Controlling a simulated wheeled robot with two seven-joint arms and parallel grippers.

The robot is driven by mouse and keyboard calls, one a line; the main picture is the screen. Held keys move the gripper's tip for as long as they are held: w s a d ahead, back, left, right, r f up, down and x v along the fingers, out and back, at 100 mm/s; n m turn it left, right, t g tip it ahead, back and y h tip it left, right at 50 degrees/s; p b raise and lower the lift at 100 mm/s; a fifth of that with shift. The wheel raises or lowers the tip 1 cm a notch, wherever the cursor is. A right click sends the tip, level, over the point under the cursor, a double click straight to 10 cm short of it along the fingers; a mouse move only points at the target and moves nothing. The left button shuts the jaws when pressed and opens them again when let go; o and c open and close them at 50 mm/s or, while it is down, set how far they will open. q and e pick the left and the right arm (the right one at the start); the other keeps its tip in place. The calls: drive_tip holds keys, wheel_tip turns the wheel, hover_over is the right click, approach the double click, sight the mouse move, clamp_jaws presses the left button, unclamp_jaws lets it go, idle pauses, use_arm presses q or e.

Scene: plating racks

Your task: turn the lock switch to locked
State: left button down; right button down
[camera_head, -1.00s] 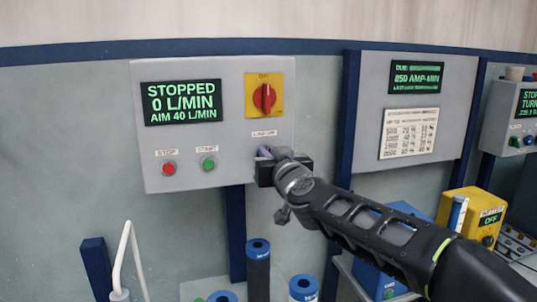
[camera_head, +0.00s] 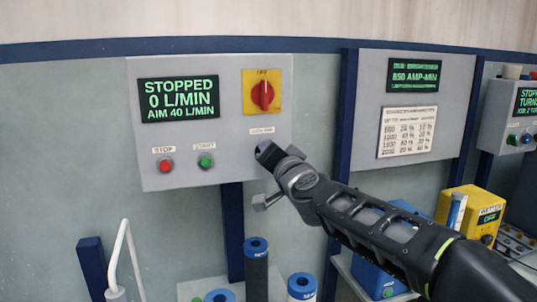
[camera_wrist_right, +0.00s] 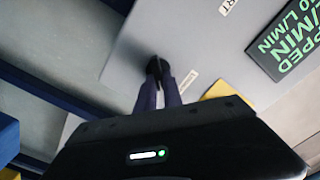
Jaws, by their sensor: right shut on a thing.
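The grey control panel (camera_head: 225,75) carries a small white label, its print too blurred to read, and my right gripper (camera_head: 262,149) is at the panel face just below it. The gripper is tilted and shut on a small dark switch, mostly hidden in the head view. In the right wrist view the fingers (camera_wrist_right: 159,88) come together at the dark switch (camera_wrist_right: 154,66), close to the label (camera_wrist_right: 189,81). I cannot read the switch's position. My left gripper is not in view.
The panel also has a red rotary knob (camera_head: 263,95) on a yellow plate, a red button (camera_head: 165,165), a green button (camera_head: 205,161) and a display (camera_head: 178,99) reading STOPPED, 0 L/MIN. Blue-capped cylinders (camera_head: 256,262) stand below. A blue post (camera_head: 349,115) is to the right.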

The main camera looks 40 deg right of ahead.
drive_tip(key=m, duration=0.3)
drive_tip(key=m+b, duration=0.1)
drive_tip(key=m, duration=0.2)
drive_tip(key=f+m+b, duration=0.1)
drive_tip(key=m, duration=0.2)
drive_tip(key=shift+d, duration=0.2)
drive_tip(key=shift+m, duration=0.3)
drive_tip(key=c, duration=1.5)
unclamp_jaws()
drive_tip(key=shift+s, duration=0.1)
